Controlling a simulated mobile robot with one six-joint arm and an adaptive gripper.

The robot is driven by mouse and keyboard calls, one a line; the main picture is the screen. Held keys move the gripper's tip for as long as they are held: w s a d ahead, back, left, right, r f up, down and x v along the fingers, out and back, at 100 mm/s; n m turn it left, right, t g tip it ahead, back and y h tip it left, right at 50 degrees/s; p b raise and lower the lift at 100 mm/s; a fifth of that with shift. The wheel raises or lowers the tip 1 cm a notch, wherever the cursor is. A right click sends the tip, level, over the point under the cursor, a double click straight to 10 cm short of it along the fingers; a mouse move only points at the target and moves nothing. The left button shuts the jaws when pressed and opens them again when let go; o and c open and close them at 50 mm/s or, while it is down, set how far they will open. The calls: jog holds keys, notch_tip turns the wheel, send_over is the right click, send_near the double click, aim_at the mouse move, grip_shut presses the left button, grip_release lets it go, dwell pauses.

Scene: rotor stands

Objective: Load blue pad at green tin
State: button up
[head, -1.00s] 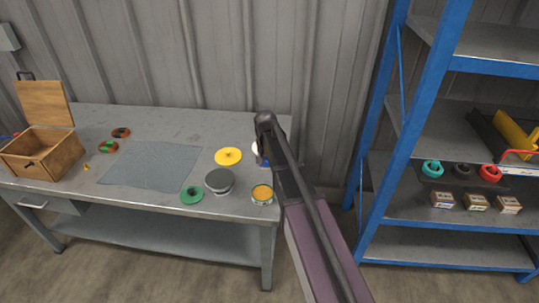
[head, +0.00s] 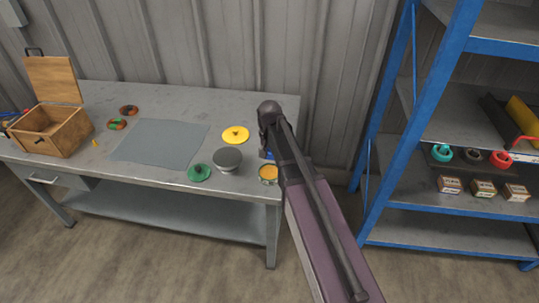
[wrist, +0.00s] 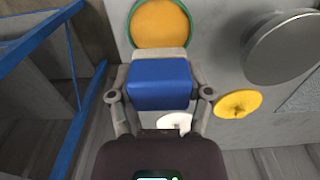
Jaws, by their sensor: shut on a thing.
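The blue pad (wrist: 160,84) is held between the two fingers of my gripper (wrist: 160,92) in the wrist view. It has a pale grey face on its far side. In the head view only a sliver of blue (head: 265,154) shows beside my arm, which hides most of the gripper. The green tin (head: 268,175), with a green rim and orange top, stands at the table's front right corner. In the wrist view the tin (wrist: 160,24) lies just beyond the pad; whether they touch I cannot tell.
A grey round tin (head: 228,160), a green disc (head: 198,173) and a yellow disc (head: 235,135) stand left of the green tin. A white item (wrist: 175,122) shows below the gripper. A grey mat (head: 158,142) and wooden box (head: 52,130) lie farther left. A blue-framed shelf (head: 385,165) stands right.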

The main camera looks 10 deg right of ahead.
jog(key=shift+f+b, duration=2.85)
jog(key=shift+f, duration=0.1)
jog(key=shift+s+f+b, duration=0.1)
jog(key=shift+f+b, duration=0.45)
jog(key=shift+b, duration=0.05)
dwell(0.9)
jog(key=shift+r+p, duration=3.5)
jog(key=shift+p, duration=0.05)
jog(key=shift+r, duration=0.1)
notch_tip(320, 180, up, 5)
jog(key=p, duration=0.5)
send_over(270, 173)
